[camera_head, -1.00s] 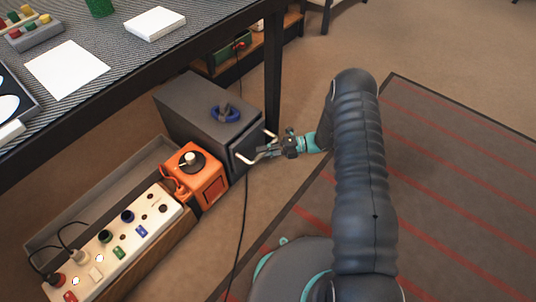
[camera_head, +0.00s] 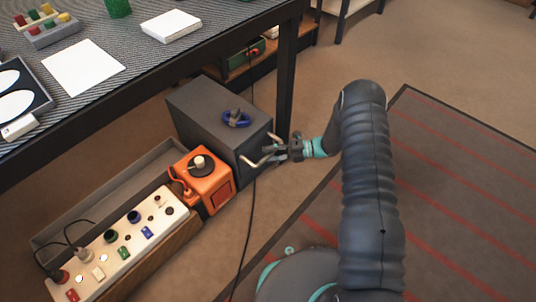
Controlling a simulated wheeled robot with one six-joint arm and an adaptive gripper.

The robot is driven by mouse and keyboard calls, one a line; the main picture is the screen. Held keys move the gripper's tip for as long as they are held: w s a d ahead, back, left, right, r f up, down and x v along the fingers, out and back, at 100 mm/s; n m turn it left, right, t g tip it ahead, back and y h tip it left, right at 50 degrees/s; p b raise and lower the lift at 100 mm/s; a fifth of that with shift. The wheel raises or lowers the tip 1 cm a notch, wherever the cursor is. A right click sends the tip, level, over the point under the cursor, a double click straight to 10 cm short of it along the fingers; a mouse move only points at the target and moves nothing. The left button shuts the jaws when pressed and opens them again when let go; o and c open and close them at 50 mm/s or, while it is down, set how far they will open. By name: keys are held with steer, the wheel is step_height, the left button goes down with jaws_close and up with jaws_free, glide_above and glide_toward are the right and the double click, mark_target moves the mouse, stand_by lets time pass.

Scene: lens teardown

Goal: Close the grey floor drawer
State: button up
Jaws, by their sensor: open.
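The grey floor drawer unit (camera_head: 213,106) stands on the floor beside the table. Its drawer front (camera_head: 254,168) faces right and looks flush or nearly flush with the housing; any small gap is too fine to tell. A pale bar handle (camera_head: 249,163) sticks out from the front. My gripper (camera_head: 275,155) is open at the handle, coming from the right, with its fingers overlapping the bar in this view. I cannot tell whether they touch it or the drawer front.
A blue ring-shaped object (camera_head: 236,119) lies on top of the unit. An orange box (camera_head: 203,180) and a white switch panel (camera_head: 122,241) stand to its left and front. A black cable (camera_head: 246,225) runs along the floor. The table (camera_head: 100,118) overhangs behind; a striped mat (camera_head: 450,190) lies right.

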steer(key=w+d+r, duration=0.1)
steer(key=d, duration=0.9)
steer(key=shift+w+d+r, duration=0.2)
steer(key=shift+d+r, duration=0.1)
steer(key=shift+d, duration=0.05)
steer(key=s+d+f+n+g+h, duration=0.1)
steer(key=s+f+n+g+h, duration=0.15)
steer(key=s+f+n, duration=0.4)
steer(key=s+d+r+n+h, duration=0.2)
steer(key=s+r+n+h, duration=0.15)
steer(key=r+n, duration=0.45)
steer(key=s+d+r+n+t+h+p, duration=0.1)
steer(key=s+r+n+t+h, duration=0.2)
steer(key=s+r+n, duration=0.4)
steer(key=s+d+r+n+t+h+p, duration=0.2)
steer(key=s+r+n, duration=0.5)
steer(key=r, duration=1.4)
steer(key=s+d+r+n+t+h+p, duration=0.2)
steer(key=s+r+n+t+h, duration=0.3)
steer(key=r, duration=0.9)
steer(key=s+n, duration=0.2)
steer(key=s, duration=0.1)
steer(key=shift+r, duration=0.15)
